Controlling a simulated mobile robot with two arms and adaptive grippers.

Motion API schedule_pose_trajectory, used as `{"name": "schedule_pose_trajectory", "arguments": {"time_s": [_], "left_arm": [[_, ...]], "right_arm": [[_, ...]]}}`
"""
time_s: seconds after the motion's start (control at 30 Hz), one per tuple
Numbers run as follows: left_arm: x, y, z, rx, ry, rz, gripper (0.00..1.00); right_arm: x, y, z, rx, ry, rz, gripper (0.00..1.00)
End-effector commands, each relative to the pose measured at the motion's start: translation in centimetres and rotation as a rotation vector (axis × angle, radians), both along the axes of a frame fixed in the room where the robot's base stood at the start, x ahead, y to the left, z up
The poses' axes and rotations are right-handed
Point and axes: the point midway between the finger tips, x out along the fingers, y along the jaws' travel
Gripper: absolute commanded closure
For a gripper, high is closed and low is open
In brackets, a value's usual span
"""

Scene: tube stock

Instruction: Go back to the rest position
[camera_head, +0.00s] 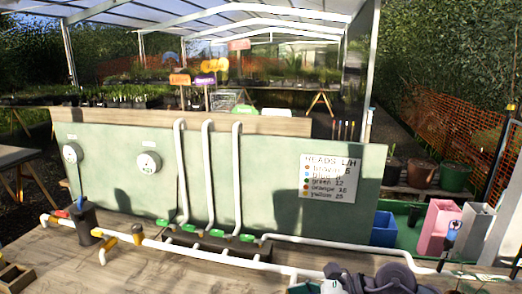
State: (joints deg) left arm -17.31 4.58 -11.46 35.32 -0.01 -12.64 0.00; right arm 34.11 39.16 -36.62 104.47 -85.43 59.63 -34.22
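The task line names no object. A dark grey rounded form (375,281) at the bottom edge, right of centre, looks like part of my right arm and gripper. It is cut off by the frame, and I cannot make out its fingers or anything held. A small green and white piece lies right beside it at the bottom edge. My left gripper is not in view.
White pipes with green and yellow fittings run along the wooden bench (190,276) before a pale green panel (260,190). A printed sign (330,179) hangs on it. A blue bin (384,229) and pink container (437,228) stand right. A wooden tray (12,281) is front left.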

Motion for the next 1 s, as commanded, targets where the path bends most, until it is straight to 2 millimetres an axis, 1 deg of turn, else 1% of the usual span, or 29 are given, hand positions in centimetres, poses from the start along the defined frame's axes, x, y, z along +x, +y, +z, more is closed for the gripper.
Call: {"name": "schedule_pose_trajectory", "arguments": {"time_s": [0.03, 0.07, 0.1, 0.17, 0.2, 0.27, 0.3, 0.37, 0.4, 0.47, 0.5, 0.57, 0.6, 0.67, 0.7, 0.77, 0.8, 0.9, 0.97, 1.0], "left_arm": [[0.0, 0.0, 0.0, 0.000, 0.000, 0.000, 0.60], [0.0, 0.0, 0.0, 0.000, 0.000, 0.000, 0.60], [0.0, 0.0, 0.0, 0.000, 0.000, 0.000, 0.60], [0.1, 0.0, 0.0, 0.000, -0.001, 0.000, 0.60], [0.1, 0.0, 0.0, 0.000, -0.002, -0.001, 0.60], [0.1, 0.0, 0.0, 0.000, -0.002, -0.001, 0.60], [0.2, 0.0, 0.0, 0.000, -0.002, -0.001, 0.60], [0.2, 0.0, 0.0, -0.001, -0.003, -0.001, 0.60], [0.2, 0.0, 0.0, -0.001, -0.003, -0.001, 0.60], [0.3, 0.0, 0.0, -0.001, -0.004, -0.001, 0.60], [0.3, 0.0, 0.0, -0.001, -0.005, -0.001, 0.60], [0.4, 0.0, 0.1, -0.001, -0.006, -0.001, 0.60], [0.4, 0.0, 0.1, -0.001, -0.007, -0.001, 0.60], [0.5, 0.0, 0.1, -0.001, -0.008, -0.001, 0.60], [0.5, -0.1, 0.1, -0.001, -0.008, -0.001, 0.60], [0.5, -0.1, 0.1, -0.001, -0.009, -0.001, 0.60], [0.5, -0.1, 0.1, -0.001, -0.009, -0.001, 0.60], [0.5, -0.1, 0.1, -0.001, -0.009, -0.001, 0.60], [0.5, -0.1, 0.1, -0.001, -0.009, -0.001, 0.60], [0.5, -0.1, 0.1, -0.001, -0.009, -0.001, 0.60]], "right_arm": [[-0.9, 2.5, 1.9, 0.191, 0.052, -0.052, 0.14], [-1.1, 3.4, 3.4, 0.306, 0.087, -0.095, 0.14], [-1.1, 4.1, 5.2, 0.452, 0.139, -0.154, 0.14], [-0.8, 4.2, 7.8, 0.666, 0.230, -0.255, 0.14], [-0.4, 3.7, 9.2, 0.803, 0.299, -0.330, 0.14], [0.3, 2.2, 10.6, 1.002, 0.413, -0.452, 0.14], [0.9, 0.7, 11.0, 1.128, 0.496, -0.541, 0.14], [1.7, -1.9, 10.7, 1.308, 0.629, -0.688, 0.14], [2.1, -3.8, 9.9, 1.418, 0.722, -0.790, 0.14], [2.3, -6.8, 7.7, 1.571, 0.867, -0.959, 0.14], [2.0, -8.6, 5.7, 1.663, 0.966, -1.077, 0.14], [1.0, -11.1, 2.2, 1.784, 1.116, -1.267, 0.14], [-0.1, -12.5, -0.4, 1.849, 1.214, -1.400, 0.14], [-2.3, -14.0, -4.0, 1.923, 1.348, -1.593, 0.14], [-4.0, -14.7, -6.2, 1.953, 1.427, -1.716, 0.14], [-6.5, -15.2, -9.0, 1.980, 1.528, -1.882, 0.14], [-8.1, -15.4, -10.5, -1.888, -1.506, 1.880, 0.14], [-11.9, -15.5, -13.2, -1.673, -1.434, 1.850, 0.14], [-13.9, -15.4, -14.5, -1.565, -1.396, 1.837, 0.14], [-15.3, -15.2, -15.2, -1.499, -1.371, 1.827, 0.14]]}}
